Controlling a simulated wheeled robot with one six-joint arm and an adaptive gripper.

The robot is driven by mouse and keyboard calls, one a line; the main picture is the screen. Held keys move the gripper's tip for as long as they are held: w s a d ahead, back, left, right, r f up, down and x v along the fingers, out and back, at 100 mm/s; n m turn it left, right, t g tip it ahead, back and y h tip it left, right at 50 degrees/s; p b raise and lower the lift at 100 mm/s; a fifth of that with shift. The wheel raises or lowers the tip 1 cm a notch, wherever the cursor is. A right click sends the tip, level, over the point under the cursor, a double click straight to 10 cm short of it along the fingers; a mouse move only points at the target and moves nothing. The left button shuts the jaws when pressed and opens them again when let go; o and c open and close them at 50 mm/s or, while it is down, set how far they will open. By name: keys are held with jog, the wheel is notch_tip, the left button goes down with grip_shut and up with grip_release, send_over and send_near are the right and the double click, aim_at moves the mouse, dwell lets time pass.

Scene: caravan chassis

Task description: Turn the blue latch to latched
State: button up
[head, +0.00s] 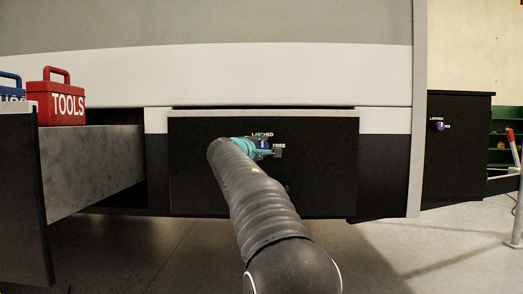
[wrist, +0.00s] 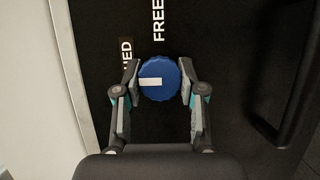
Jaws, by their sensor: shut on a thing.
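The blue latch is a round ribbed knob (wrist: 158,80) on a black panel, with a white mark on its face. In the wrist view the mark points left, towards the partly covered LATCHED label (wrist: 126,54). The FREE label (wrist: 158,20) is straight above the knob there. My gripper (wrist: 159,70) has one finger on each side of the knob and is shut on it. In the head view my gripper (head: 264,149) is at the panel and hides most of the knob; LATCHED shows above it and FREE to the right.
A black handle (wrist: 290,100) stands out right of the knob in the wrist view. An open drawer (head: 92,165) juts out at left in the head view, beside a red TOOLS box (head: 60,100). Another black cabinet (head: 456,150) with its own knob is at right.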

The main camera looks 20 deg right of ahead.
dwell(0.4)
jog(key=o, duration=1.2)
jog(key=shift+c, duration=0.2)
jog(key=shift+s+a, duration=0.1)
jog(key=v, duration=1.1)
jog(key=shift+s+a, duration=0.25)
jog(key=shift+s, duration=0.05)
